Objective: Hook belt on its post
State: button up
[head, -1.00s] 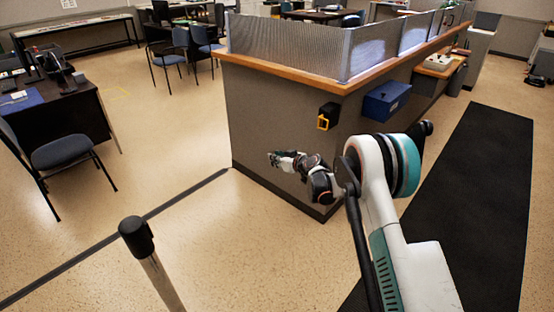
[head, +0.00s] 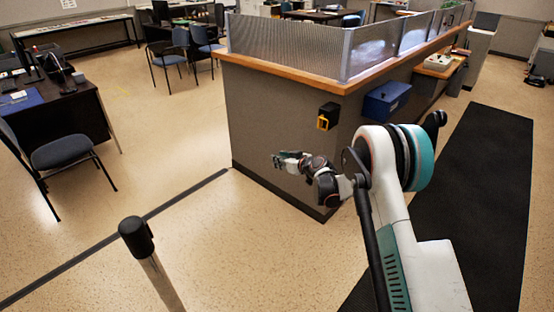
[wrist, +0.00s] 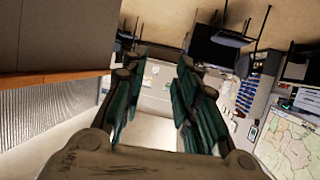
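A black belt housing (head: 329,109) is mounted on the grey end wall of the counter. A post with a black cap (head: 136,236) stands upright in the front left, apart from the counter. My gripper (head: 280,158) is in front of the counter wall, below and left of the yellow loop, and does not hold it. In the wrist view my gripper (wrist: 158,92) has its green-padded fingers spread with nothing between them. Neither the loop nor the post is recognisable there.
The wood-topped counter (head: 290,76) carries a metal mesh screen. A blue box (head: 386,101) hangs on its right side. A black mat (head: 470,195) lies at right. A chair (head: 65,153) and dark desk (head: 62,112) stand at left. Floor between post and counter is clear, crossed by a dark strip.

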jog(key=v, duration=0.9)
jog(key=shift+c, duration=0.2)
